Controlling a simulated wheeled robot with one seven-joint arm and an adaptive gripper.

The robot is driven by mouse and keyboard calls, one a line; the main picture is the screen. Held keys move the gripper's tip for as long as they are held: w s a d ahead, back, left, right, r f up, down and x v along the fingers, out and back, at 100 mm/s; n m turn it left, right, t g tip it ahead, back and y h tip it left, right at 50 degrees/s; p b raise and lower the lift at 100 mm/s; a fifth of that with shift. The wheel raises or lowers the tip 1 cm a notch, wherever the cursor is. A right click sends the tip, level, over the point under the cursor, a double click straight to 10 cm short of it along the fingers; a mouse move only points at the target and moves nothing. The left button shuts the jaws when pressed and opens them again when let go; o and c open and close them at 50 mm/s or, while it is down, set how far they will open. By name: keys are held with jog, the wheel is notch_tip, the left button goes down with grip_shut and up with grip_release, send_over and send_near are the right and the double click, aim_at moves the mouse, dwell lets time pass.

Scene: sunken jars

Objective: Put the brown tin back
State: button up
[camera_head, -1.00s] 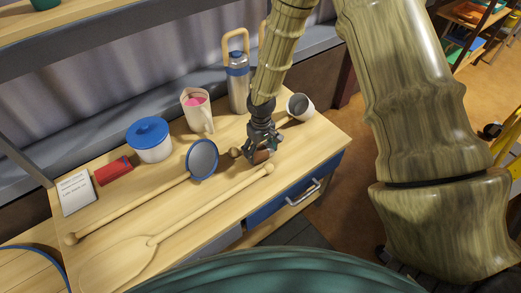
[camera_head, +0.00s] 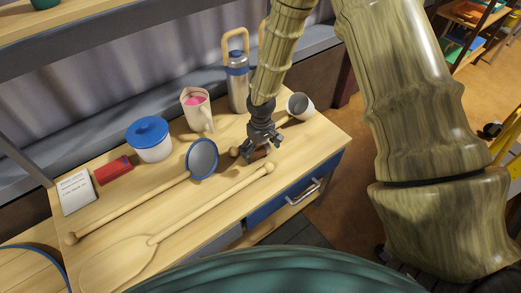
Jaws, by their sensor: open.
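My gripper (camera_head: 259,155) points down over the right part of the wooden table, its dark fingers spread apart. I see no brown tin clearly in this view. A small brownish patch shows low between the fingers, but I cannot tell whether it is the tin or the table. The fingers and wrist hide the spot beneath them.
A long wooden spoon (camera_head: 185,222), a blue-rimmed ladle (camera_head: 202,158) and a white cup-shaped dipper (camera_head: 300,106) lie near the gripper. Behind stand a pink-filled jug (camera_head: 196,111), a steel flask (camera_head: 237,88) and a blue-lidded pot (camera_head: 151,141). A red tin (camera_head: 113,170) and white card (camera_head: 76,193) lie left.

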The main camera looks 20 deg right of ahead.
aim_at(261, 152)
notch_tip(261, 152, up, 12)
jog(key=shift+b, duration=0.4)
jog(key=shift+s, duration=0.1)
jog(key=shift+s, duration=0.1)
